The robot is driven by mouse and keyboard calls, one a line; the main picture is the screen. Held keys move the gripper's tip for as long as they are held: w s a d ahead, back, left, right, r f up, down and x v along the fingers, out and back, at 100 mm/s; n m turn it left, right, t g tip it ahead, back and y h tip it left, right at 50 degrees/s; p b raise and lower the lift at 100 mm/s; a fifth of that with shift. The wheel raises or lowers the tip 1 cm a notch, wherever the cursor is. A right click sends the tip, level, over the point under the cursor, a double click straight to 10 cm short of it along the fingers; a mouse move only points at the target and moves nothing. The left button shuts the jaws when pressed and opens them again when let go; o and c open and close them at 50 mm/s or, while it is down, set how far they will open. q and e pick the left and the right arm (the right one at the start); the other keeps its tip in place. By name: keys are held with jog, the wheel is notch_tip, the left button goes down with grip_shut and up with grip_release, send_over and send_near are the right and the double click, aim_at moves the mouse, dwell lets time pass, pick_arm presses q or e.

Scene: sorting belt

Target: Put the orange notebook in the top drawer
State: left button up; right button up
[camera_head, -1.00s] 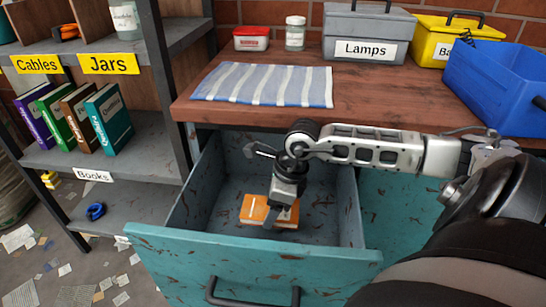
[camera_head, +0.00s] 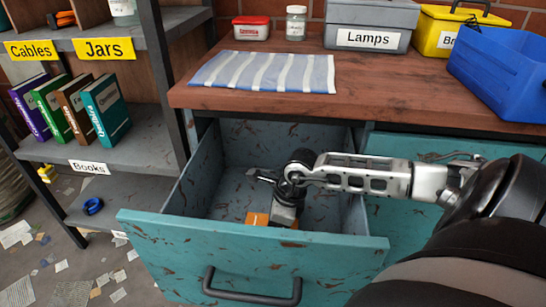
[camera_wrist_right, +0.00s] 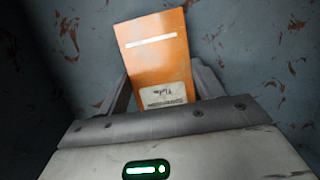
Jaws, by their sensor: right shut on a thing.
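The orange notebook (camera_head: 256,219) is inside the open teal drawer (camera_head: 250,262), partly hidden behind the drawer front in the head view. In the right wrist view the notebook (camera_wrist_right: 158,58) extends out between the two fingers, with a pale stripe and a white label on its cover. My right gripper (camera_head: 279,219) reaches down into the drawer and is shut on the notebook; the wrist view shows the gripper (camera_wrist_right: 162,88) around its near end. Whether the notebook touches the drawer floor is unclear. My left gripper is not in view.
The wooden bench top (camera_head: 400,95) lies above the drawer, with a striped cloth (camera_head: 265,71), a grey Lamps box (camera_head: 370,25) and a blue bin (camera_head: 500,75). Shelves with books (camera_head: 75,110) stand at left. The drawer floor around the notebook looks clear.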

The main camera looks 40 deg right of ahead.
jog(key=o, duration=1)
jog(key=shift+f, duration=0.1)
jog(key=shift+r, duration=0.3)
jog(key=p+v, duration=0.2)
jog(key=v, duration=0.2)
jog(key=shift+d+r, duration=0.15)
jog(key=shift+r, duration=0.2)
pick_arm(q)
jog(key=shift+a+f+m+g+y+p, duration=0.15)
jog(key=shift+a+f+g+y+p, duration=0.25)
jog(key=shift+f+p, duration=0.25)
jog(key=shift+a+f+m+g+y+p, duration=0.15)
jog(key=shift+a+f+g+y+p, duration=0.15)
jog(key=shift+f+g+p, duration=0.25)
pick_arm(e)
jog(key=v, duration=0.7)
jog(key=shift+s+f, duration=0.1)
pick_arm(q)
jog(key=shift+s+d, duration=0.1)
